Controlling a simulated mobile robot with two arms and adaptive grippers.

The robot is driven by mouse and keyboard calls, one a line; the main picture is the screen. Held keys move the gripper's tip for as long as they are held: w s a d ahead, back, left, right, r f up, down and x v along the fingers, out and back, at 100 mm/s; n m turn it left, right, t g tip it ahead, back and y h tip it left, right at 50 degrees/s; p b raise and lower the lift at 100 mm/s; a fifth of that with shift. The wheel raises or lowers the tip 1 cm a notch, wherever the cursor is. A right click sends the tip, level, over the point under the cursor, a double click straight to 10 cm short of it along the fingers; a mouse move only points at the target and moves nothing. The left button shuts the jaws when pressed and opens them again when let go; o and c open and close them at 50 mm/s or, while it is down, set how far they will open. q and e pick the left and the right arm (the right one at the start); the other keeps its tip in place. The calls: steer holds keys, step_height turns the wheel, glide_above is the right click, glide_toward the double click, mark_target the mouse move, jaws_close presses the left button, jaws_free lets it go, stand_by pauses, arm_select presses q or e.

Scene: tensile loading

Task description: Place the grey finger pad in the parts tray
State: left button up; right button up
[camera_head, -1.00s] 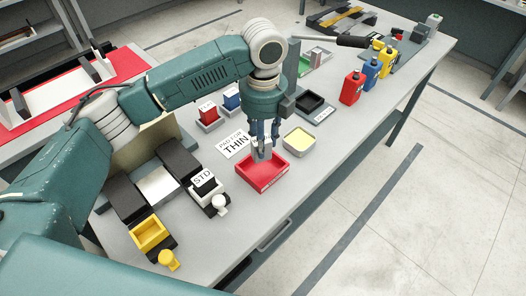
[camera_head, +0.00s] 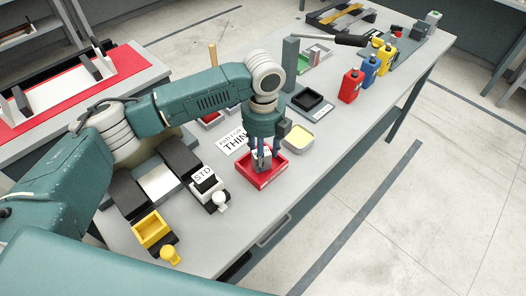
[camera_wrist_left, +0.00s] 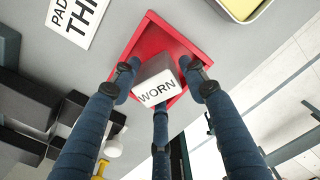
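The grey finger pad (camera_wrist_left: 155,82), a block with a white face marked WORN, is inside the red tray (camera_wrist_left: 150,28) or just above its floor. The red tray also shows in the head view (camera_head: 269,180). My left gripper (camera_head: 264,163) reaches down into this tray. In the left wrist view its blue fingers (camera_wrist_left: 161,85) surround the pad and appear closed on it. Whether the pad rests on the tray floor is hard to see. My right gripper is not in view.
A shallow tray with a yellow inside (camera_head: 299,138) stands close beside the red tray. A black tray (camera_head: 308,100) lies behind. The STD fixture (camera_head: 206,184) and a yellow holder (camera_head: 151,231) are at the left front. Red, blue and yellow bottles (camera_head: 370,71) stand right.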

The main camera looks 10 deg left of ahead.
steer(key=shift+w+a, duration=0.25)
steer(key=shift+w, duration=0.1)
arm_select(q)
step_height(320, 180, up, 12)
steer(key=b, duration=0.3)
steer(key=shift+r, duration=0.2)
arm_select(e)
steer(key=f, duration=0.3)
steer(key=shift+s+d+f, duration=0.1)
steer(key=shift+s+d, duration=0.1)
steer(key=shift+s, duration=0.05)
